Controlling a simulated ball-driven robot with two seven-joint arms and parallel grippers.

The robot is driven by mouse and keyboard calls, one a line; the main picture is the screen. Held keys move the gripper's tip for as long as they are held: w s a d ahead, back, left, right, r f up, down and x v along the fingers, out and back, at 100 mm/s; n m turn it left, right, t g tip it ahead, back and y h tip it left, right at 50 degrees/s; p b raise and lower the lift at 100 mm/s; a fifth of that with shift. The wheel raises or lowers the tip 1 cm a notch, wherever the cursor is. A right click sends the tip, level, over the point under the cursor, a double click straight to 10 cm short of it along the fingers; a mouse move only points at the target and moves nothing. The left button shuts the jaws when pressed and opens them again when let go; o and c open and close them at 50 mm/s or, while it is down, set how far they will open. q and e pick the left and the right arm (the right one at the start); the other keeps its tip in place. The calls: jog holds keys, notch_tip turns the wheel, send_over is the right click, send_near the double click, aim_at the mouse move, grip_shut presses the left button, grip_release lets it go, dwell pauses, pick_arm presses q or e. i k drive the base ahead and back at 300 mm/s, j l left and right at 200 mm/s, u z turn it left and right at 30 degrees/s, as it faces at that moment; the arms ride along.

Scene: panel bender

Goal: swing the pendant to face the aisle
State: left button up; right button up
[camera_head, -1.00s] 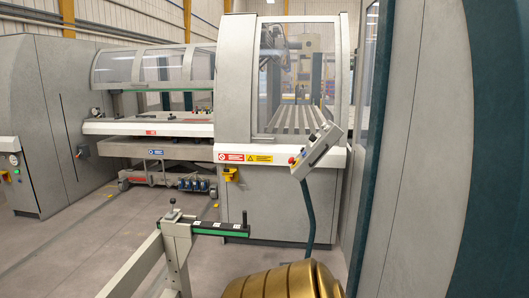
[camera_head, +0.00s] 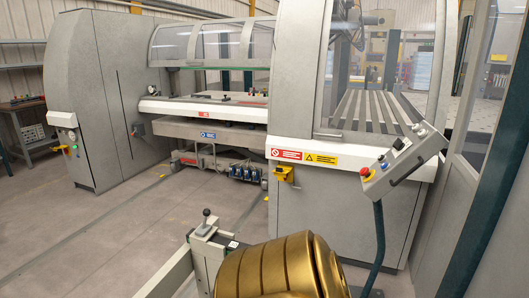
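The pendant (camera_head: 405,160) is a grey control box with a red button on a yellow base and a few dark knobs. It sits tilted on top of a dark curved post (camera_head: 379,240), at the right in front of the machine. Its button face is turned up and toward the left of the picture. Neither of my grippers shows, and nothing is seen touching the pendant. The foot of the post is partly hidden by a golden ribbed body at the bottom.
The panel bender (camera_head: 340,190) stands behind the pendant. A grey frame with a black-knobbed lever (camera_head: 206,220) stands in front. A grey cabinet (camera_head: 110,100) and a workbench (camera_head: 35,140) are at the left. Open floor (camera_head: 110,235) lies at the lower left. A glazed panel is close at the right.

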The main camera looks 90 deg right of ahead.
aim_at(418, 150)
jog(key=l+z, duration=0.2)
jog(key=l, duration=0.25)
jog(key=i+l+z, duration=0.2)
jog(key=l, duration=0.25)
jog(key=l+z, duration=0.2)
jog(key=l, duration=0.25)
